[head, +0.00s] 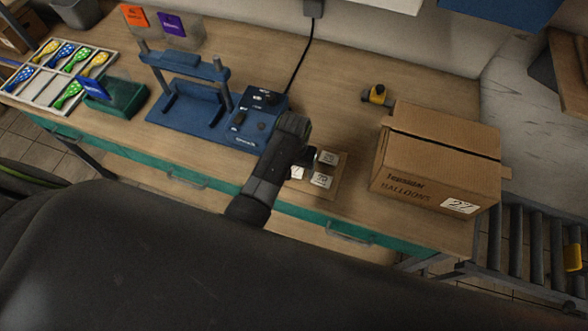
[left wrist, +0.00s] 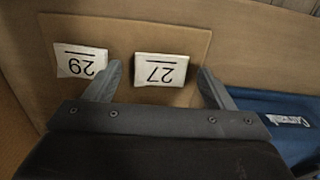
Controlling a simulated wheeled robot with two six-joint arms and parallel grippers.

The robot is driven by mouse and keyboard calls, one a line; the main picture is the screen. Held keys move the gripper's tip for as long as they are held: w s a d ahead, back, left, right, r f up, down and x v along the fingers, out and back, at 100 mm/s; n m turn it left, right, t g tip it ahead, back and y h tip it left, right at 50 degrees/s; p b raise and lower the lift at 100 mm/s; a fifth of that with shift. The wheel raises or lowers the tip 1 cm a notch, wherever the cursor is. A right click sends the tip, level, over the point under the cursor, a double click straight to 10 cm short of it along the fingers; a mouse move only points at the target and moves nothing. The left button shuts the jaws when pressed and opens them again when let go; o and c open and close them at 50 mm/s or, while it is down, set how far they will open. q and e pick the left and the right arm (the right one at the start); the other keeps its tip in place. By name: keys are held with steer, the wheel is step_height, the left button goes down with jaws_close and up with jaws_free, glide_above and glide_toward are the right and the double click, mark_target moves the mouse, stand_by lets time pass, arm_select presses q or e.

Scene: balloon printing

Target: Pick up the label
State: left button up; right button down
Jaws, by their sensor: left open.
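Several white labels with black numbers lie on a flat brown board on the table. In the left wrist view, the label 27 (left wrist: 160,69) lies between the two fingertips of my left gripper (left wrist: 158,78), and the label 29 (left wrist: 81,61) lies left of the left finger. The gripper is open and empty, and also shows over the board in the head view (head: 311,157). There, labels show at the board's upper part (head: 328,157) and lower part (head: 321,180), and another is partly hidden by my gripper (head: 297,173). My right gripper is out of view.
A cardboard box (head: 430,160) with a numbered white label (head: 459,206) stands right of the brown board (head: 337,183). A blue press (head: 190,105) and control box (head: 258,118) stand left. A yellow-black tool (head: 377,94) lies behind. Balloon tray (head: 35,97) is far left.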

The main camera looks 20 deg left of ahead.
arm_select(q)
steer(key=shift+s, duration=0.1)
steer(key=c, duration=1.1)
steer(key=shift+o, duration=0.2)
